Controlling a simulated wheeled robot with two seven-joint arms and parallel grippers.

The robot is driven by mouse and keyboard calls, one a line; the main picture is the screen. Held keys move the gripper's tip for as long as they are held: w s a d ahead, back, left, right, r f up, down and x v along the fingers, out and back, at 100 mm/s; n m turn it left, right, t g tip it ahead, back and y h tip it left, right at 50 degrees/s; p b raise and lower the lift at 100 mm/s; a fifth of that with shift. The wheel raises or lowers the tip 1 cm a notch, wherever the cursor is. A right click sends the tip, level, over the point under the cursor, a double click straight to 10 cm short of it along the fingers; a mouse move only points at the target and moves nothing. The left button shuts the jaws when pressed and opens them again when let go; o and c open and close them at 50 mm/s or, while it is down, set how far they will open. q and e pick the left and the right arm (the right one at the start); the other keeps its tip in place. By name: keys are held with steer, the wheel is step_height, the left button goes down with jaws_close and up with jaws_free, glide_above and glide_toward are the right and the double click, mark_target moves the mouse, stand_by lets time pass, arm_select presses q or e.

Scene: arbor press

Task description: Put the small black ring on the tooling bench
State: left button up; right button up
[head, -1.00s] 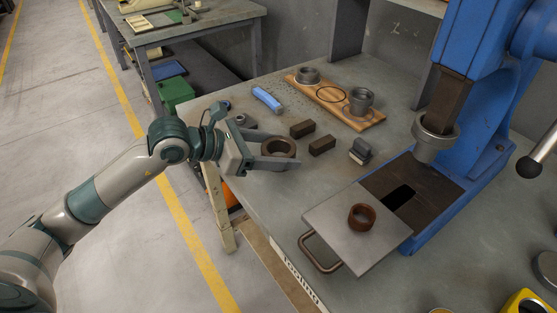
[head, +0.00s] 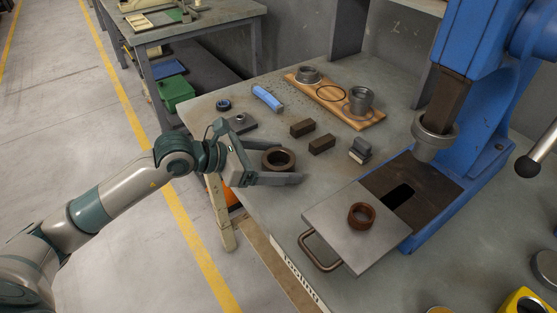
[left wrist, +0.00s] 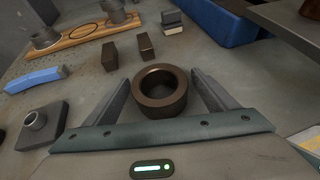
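A dark brown-black ring (head: 278,168), the likely small black ring, is between my left gripper's fingers (head: 277,160) near the press table's left edge. A second, browner ring (head: 362,222) sits on the steel plate of the press. A separate grey bench (head: 222,13), possibly the tooling bench, stands at the far left. My right gripper is out of view.
Near the ring are a square block with a boss (head: 240,124), a blue-black ring (head: 223,105), a blue tool (head: 267,98) and dark blocks (head: 302,128). The blue press (head: 480,120) stands right.

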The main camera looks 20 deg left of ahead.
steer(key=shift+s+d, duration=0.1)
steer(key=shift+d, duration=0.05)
arm_select(q)
steer(key=shift+r, duration=0.2)
steer(key=shift+s+a, duration=0.15)
steer(key=shift+a, duration=0.15)
steer(key=b+v, duration=0.1)
steer(key=v, duration=0.4)
steer(key=b+v, duration=0.1)
steer(key=v, duration=0.3)
steer(key=shift+s+a, duration=0.25)
steer(key=shift+a, duration=0.05)
steer(key=shift+s+a+r, duration=0.45)
steer(key=shift+r, duration=0.1)
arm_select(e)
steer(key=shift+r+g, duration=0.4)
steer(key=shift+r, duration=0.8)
